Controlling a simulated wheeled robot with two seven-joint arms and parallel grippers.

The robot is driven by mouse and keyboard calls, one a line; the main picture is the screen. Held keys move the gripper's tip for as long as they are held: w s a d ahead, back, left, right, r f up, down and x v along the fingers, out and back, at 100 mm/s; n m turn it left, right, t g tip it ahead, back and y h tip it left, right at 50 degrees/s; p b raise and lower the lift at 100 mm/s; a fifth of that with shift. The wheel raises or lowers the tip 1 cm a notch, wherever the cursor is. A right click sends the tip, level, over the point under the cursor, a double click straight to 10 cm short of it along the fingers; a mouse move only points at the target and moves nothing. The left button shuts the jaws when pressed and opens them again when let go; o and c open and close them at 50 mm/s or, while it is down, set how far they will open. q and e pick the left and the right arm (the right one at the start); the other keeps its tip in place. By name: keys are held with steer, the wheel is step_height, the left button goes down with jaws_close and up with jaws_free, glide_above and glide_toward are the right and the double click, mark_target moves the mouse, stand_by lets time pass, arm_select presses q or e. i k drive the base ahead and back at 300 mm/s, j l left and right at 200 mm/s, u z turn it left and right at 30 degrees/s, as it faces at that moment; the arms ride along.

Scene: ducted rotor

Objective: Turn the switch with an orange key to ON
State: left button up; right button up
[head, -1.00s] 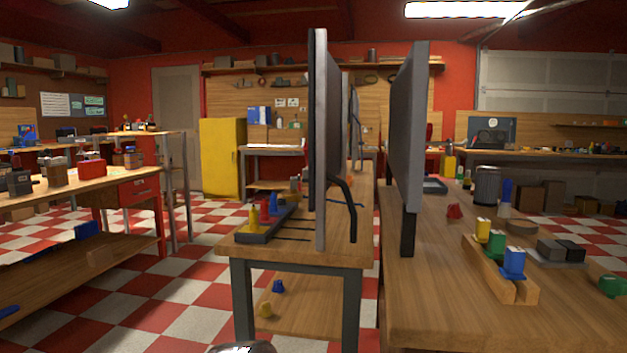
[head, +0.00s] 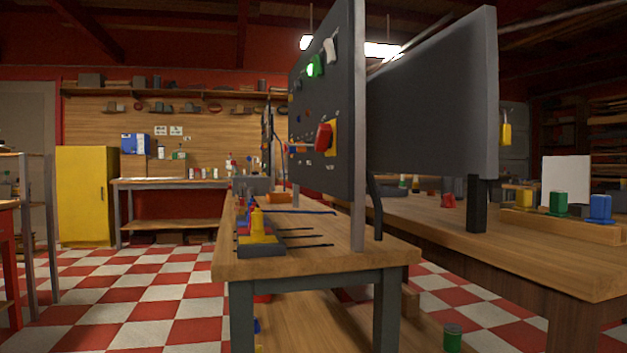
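A dark upright panel (head: 345,100) stands on the near wooden workbench (head: 300,262), seen at a steep angle. Its left face carries a large red switch handle (head: 323,138) on a yellow plate, a lit green part (head: 315,67) and a white part (head: 330,50). A small orange piece (head: 300,149) shows left of the red handle; I cannot tell whether it is the orange key. The ON marking is too small to read. Neither of my grippers is in view.
A black tray with yellow and red pegs (head: 262,250) lies at the bench's left front. A second dark panel (head: 440,100) stands on the bench to the right. The checkered floor (head: 150,290) is open on the left, toward a yellow cabinet (head: 86,195).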

mark_target(299, 149)
steer(key=j, duration=0.35)
steer(key=j+z, duration=0.15)
steer(key=z, duration=0.3)
steer(key=i+j+z, duration=0.1)
steer(key=z, duration=0.3)
steer(key=j+z, duration=0.2)
steer(key=j, duration=0.5)
steer(key=j+z, duration=0.2)
steer(key=j, duration=0.5)
steer(key=k+j+z, duration=0.25)
steer(key=j, duration=0.4)
steer(key=i, duration=0.1)
